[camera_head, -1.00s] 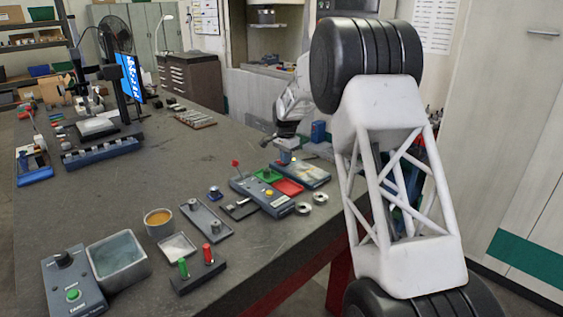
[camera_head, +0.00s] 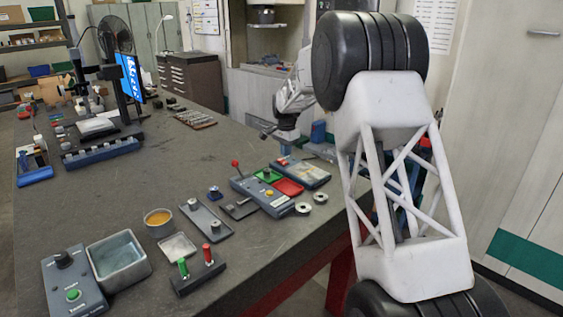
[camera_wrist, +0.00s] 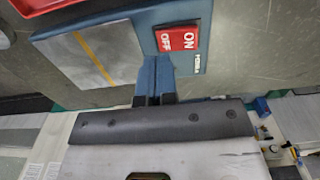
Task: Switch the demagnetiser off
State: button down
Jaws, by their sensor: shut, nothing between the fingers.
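The demagnetiser (camera_wrist: 140,45) is a blue box with a grey plate crossed by a yellow line; in the head view it (camera_head: 302,173) lies near the table's right edge. Its red rocker switch (camera_wrist: 177,39) is marked ON and OFF; I cannot tell surely which side is pressed in. In the wrist view my gripper (camera_wrist: 155,98) is shut and empty, its fingertips towards the box, just below the switch in the picture. In the head view my gripper is small and partly hidden, above the table behind the demagnetiser, and looks apart from it.
Beside the demagnetiser are a red tray (camera_head: 288,187), a green tray (camera_head: 268,175) and a grey control box with a red-knobbed lever (camera_head: 236,164). Two metal rings (camera_head: 311,203) lie near the table edge. The table's middle is clear.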

jog(key=shift+r, duration=1.9)
jog(key=s+d+r+n, duration=0.1)
jog(key=s+d+r, duration=0.4)
jog(key=s, duration=0.6)
jog(key=s+d+r+n+t, duration=0.15)
jog(key=s+d+r, duration=0.25)
jog(key=s, duration=0.7)
jog(key=s+d+r+n, duration=0.2)
jog(key=s+d+r, duration=0.3)
jog(key=s, duration=0.6)
jog(key=s+d+f+n, duration=0.1)
jog(key=s+d+f, duration=0.1)
jog(key=s, duration=0.9)
jog(key=s+d+f+n, duration=0.2)
jog(key=s+f, duration=0.1)
jog(key=s, duration=0.9)
jog(key=s+d+f+n+t, duration=0.1)
jog(key=s+f, duration=0.2)
jog(key=s, duration=0.8)
jog(key=shift+s+d, duration=0.4)
